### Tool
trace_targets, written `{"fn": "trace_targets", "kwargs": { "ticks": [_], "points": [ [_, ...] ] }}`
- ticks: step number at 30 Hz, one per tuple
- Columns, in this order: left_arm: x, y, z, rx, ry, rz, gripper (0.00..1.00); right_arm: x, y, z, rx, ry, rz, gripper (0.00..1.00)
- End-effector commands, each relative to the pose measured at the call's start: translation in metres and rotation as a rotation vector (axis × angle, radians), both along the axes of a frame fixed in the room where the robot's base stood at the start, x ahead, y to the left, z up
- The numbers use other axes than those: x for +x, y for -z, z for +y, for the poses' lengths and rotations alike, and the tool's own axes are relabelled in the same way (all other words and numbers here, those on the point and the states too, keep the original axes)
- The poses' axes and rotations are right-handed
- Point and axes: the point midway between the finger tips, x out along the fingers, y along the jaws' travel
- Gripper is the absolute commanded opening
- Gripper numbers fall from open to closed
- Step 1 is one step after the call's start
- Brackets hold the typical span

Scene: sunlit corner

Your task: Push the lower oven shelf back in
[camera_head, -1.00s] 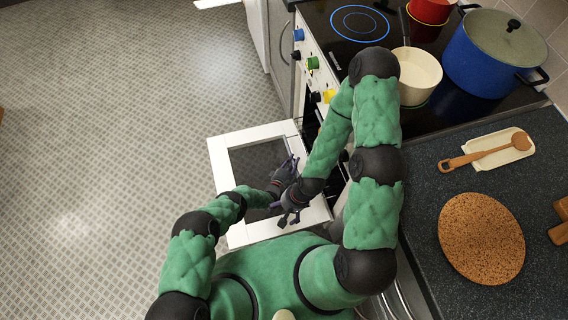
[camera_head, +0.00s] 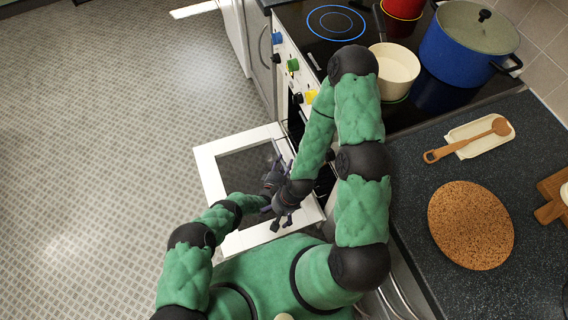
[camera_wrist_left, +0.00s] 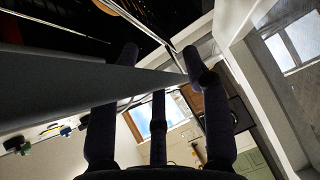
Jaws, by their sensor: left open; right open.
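The oven door (camera_head: 206,170) hangs open in the head view, a white frame around dark glass. My left gripper (camera_head: 277,172) is over the door, near the oven's opening, and open. My right gripper (camera_head: 280,217) is just below it in the picture, over the door's lower part, and open. The two grippers are close together. In the left wrist view my left gripper's dark fingers (camera_wrist_left: 160,82) are spread. Thin metal rods (camera_wrist_left: 128,22) cross the dark space beyond them; I cannot tell which belong to the lower shelf. The shelf is hidden in the head view.
Control knobs (camera_head: 293,65) line the oven front. A cork mat (camera_head: 470,225) and a wooden spoon (camera_head: 468,142) are on the counter. The floor at left is clear.

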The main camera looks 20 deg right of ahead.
Motion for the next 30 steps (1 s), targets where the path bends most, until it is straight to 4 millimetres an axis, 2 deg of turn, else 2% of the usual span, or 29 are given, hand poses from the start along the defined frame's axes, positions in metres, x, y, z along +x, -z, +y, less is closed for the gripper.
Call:
{"fn": "trace_targets", "kwargs": {
  "ticks": [8,21,30],
  "points": [
    [-0.01,-0.003,0.013,-0.001,-0.002,0.0,0.47,0.0,0.0,0.0,0.0,0.0,0.0,0.89],
    [-0.065,-0.013,0.066,0.0,-0.003,0.004,0.47,0.0,0.0,0.0,0.0,0.0,0.0,0.89],
    [-0.084,-0.016,0.083,0.001,0.0,0.001,0.47,0.0,0.0,0.0,0.0,0.0,0.0,0.89]
  ]
}}
